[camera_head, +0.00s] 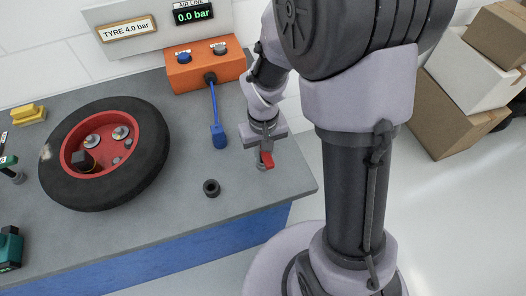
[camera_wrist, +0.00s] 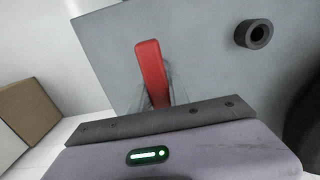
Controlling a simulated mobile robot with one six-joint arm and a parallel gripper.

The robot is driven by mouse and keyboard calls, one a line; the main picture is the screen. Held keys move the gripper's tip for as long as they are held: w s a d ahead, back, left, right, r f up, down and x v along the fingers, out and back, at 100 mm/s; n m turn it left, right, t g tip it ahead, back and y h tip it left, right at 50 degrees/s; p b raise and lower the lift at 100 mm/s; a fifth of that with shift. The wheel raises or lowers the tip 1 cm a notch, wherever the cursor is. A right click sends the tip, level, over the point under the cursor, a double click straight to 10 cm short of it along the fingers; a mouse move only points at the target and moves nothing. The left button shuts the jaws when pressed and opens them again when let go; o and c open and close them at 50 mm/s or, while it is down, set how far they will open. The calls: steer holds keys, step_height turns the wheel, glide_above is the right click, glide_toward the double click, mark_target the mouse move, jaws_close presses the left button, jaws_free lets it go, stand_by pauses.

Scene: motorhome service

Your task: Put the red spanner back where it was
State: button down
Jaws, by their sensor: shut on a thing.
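The red spanner (camera_head: 267,160) is in my gripper (camera_head: 264,162), which is shut on it, near the right end of the grey bench (camera_head: 246,185). In the wrist view the spanner (camera_wrist: 152,72) shows as a red bar sticking out past the jaws (camera_wrist: 160,95). The rest of it is hidden by my gripper. I cannot tell whether it touches the bench top.
A dark ring (camera_head: 211,188) lies on the bench left of my gripper. A wheel with a red rim (camera_head: 105,150), an orange box (camera_head: 205,66) and a blue hose end (camera_head: 218,135) are farther left. Cardboard boxes (camera_head: 448,115) stand at the right.

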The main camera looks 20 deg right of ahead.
steer(key=c, duration=1.3)
jaws_free()
steer(key=shift+o, duration=0.2)
